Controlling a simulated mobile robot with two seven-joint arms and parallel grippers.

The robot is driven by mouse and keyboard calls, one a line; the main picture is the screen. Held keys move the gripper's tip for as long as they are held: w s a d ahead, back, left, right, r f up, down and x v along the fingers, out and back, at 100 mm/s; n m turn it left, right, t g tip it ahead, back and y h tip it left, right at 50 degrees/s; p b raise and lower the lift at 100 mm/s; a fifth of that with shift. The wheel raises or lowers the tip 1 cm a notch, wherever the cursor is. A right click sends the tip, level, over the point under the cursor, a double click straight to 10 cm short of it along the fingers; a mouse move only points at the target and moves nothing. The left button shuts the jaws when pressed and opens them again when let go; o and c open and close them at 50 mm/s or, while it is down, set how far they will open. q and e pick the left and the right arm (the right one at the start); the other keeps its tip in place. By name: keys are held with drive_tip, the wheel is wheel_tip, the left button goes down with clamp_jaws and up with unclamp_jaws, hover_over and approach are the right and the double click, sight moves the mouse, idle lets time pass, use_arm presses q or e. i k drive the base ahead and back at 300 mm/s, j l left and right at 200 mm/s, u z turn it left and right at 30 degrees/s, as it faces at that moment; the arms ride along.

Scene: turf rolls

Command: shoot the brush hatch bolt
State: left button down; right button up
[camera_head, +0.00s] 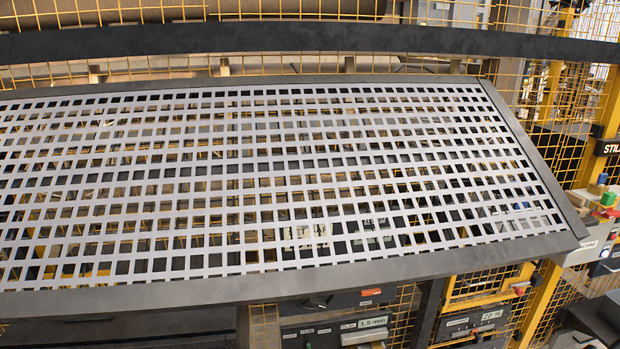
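I cannot pick out the brush hatch bolt with certainty. A yellow-framed mesh panel (484,302), which may be the hatch, shows at the lower right below the grating. Neither of my grippers is in the head view.
A grey grating (300,180) in a dark frame (300,285) spans the view. A dark rail (300,40) crosses above it. Labelled control boxes (345,332) sit below. Yellow mesh fencing (545,100) and a box with coloured buttons (604,200) stand at right.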

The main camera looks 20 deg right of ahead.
sight(518, 292)
drive_tip(key=k+l+z, duration=0.1)
drive_tip(key=k+l, duration=0.15)
drive_tip(key=k, duration=0.2)
drive_tip(key=k+l, duration=0.25)
drive_tip(key=k, duration=0.2)
drive_tip(key=k+l, duration=0.2)
drive_tip(key=l, duration=0.2)
drive_tip(key=k+l, duration=0.2)
drive_tip(key=l, duration=0.65)
drive_tip(key=k+l+u, duration=0.1)
drive_tip(key=l, duration=1)
drive_tip(key=k+l+u, duration=0.1)
drive_tip(key=l, duration=1.15)
drive_tip(key=k+l, duration=0.1)
drive_tip(key=l, duration=0.55)
drive_tip(key=l+u, duration=0.1)
drive_tip(key=l, duration=0.5)
drive_tip(key=k+l, duration=0.15)
drive_tip(key=l, duration=0.5)
drive_tip(key=k+l+u, duration=0.1)
drive_tip(key=l, duration=0.55)
